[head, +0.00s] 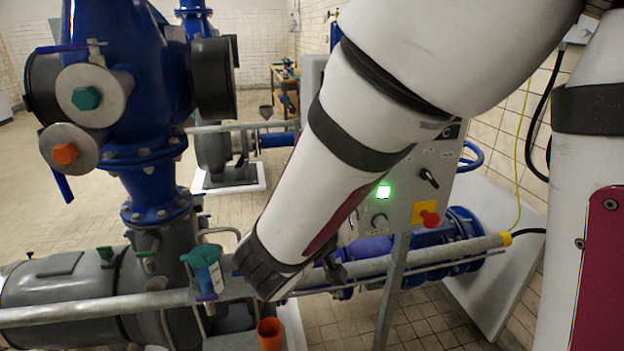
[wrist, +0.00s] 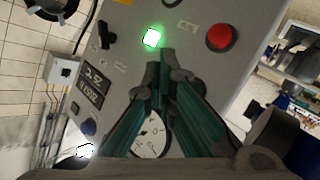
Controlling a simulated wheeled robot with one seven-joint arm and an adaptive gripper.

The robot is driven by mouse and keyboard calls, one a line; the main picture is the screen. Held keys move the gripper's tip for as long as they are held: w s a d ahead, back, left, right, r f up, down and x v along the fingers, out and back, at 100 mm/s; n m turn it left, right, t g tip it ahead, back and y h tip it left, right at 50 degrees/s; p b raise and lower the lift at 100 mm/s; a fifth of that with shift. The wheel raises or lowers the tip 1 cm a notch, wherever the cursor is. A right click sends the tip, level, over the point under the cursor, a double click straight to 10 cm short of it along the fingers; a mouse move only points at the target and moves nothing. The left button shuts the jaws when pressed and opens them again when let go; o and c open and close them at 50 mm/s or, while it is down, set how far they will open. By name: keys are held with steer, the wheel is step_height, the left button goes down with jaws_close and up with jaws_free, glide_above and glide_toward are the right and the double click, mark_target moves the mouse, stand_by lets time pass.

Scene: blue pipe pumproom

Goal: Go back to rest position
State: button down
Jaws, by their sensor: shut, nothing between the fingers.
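In the wrist view my gripper (wrist: 168,68) is shut and empty, its green fingers together in front of a grey control panel (wrist: 190,17). A lit green button (wrist: 151,37) is just left of the fingertips, and a red button (wrist: 220,37) is to their right. A round dial (wrist: 152,138) is partly hidden behind the fingers. In the head view my white arm reaches down across the picture and hides part of the panel (head: 399,210). The lit green button (head: 383,192) shows there too. Whether the fingers touch the panel cannot be told.
A grey rail (head: 120,306) runs across the front, with a teal-topped item (head: 203,266) and an orange cup (head: 269,333) by it. Blue and grey pipework (head: 120,60) stands left. A blue pump (head: 455,235) is behind the panel. Open tiled floor (head: 60,205) lies at the left back.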

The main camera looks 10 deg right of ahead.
steer(key=s+d+r+g, duration=0.2)
steer(key=s+d+g, duration=0.6)
steer(key=s, duration=0.5)
steer(key=s+a+r+n+t+y, duration=0.3)
steer(key=s+a+y, duration=0.3)
steer(key=y, duration=0.4)
steer(key=shift+s+a+r, duration=0.2)
steer(key=shift+s+a, duration=0.15)
steer(key=shift+a, duration=0.35)
